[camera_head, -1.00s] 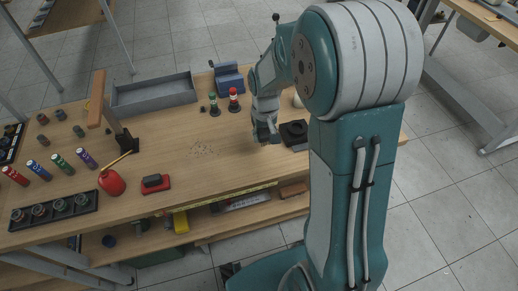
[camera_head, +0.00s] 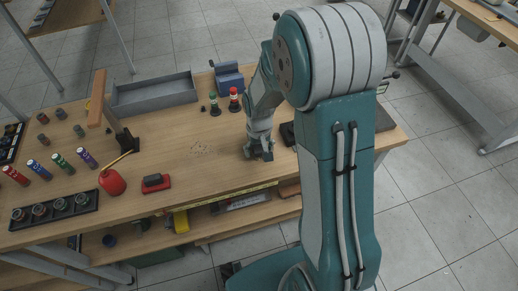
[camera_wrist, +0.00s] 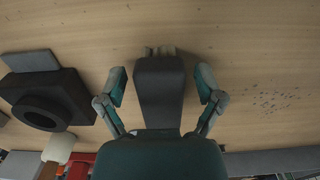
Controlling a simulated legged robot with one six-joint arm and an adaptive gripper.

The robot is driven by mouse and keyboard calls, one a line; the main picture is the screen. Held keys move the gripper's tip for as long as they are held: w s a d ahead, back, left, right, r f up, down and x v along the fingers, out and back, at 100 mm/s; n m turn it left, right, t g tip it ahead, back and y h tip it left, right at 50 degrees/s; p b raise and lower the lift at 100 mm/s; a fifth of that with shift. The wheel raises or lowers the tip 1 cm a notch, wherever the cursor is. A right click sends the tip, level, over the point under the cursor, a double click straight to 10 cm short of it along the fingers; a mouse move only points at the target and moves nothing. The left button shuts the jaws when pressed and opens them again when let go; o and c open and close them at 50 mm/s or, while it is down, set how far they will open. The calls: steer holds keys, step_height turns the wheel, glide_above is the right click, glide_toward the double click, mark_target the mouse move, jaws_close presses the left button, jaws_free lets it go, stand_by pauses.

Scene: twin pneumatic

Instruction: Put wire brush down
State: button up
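A dark oblong block, which looks like the wire brush (camera_wrist: 160,92), lies between my fingers in the wrist view. Pale tufts show at its far end. My gripper (camera_wrist: 160,80) is spread around it, with strips of bare wood visible between each finger and the block. In the head view my gripper (camera_head: 260,151) points down, low over the workbench (camera_head: 190,170), right of a patch of dark specks (camera_head: 203,150). The brush cannot be made out clearly there. Whether it rests fully on the wood is hard to tell.
A black block with a round hole (camera_wrist: 45,98) lies to one side of my gripper. Red and green bottles (camera_head: 233,98) and a blue block (camera_head: 228,78) stand behind. A grey tray (camera_head: 155,97) is at the back. Bare wood lies left of my gripper.

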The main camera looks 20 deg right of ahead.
mark_target(259, 147)
steer(key=shift+r, duration=0.1)
step_height(259, 147, up, 11)
steer(key=s+r+t, duration=0.5)
steer(key=s+r, duration=0.9)
steer(key=s, duration=0.4)
steer(key=shift+s+t, duration=0.25)
steer(key=shift+t, duration=0.15)
